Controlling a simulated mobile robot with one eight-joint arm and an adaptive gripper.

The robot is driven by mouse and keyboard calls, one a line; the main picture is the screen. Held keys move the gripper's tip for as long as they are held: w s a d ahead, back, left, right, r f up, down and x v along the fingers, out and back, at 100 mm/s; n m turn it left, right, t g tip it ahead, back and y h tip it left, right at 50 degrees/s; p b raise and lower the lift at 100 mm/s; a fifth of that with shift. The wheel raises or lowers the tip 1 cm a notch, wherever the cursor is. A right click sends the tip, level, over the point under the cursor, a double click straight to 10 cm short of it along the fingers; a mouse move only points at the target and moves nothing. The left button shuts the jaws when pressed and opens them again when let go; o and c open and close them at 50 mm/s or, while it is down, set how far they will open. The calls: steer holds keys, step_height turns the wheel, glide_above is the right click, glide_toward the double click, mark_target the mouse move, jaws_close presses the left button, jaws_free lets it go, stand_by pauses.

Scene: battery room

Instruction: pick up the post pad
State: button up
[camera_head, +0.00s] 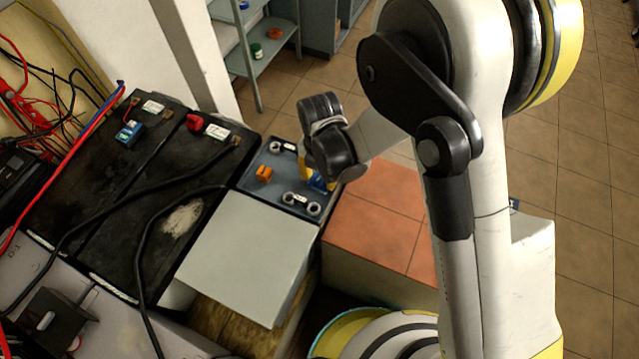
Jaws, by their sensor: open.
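A blue-grey tray (243,182) lies beyond the pale grey panel. On it are an orange piece (264,174), a few grey ring-shaped pieces (313,208), and a small blue piece (318,184) at the right. I cannot tell for certain which of these is the post pad. My gripper (308,178) is over the right side of the tray, close to the blue piece. Its jaws are open, but my wrist hides most of them. I cannot tell whether they touch the blue piece, which is partly covered.
Two black batteries (100,205) with cables stand left of the tray. A pale grey panel (245,255) lies in front, and an orange-tiled block (385,215) stands to the right. Red and black cables hang at far left. A shelf (265,50) stands behind; tiled floor is open at right.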

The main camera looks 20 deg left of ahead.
steer(key=shift+r, duration=0.1)
jaws_close()
steer(key=shift+r, duration=0.1)
steer(key=shift+r+p, duration=0.3)
steer(key=shift+p, duration=0.05)
step_height(320, 180, up, 4)
steer(key=shift+r+p, duration=0.1)
steer(key=shift+p, duration=1.05)
steer(key=s+d+r+p, duration=0.1)
steer(key=d+r+p, duration=0.2)
steer(key=d+r, duration=0.3)
steer(key=d, duration=0.5)
steer(key=shift+s+d+p, duration=0.3)
steer(key=shift+s, duration=0.1)
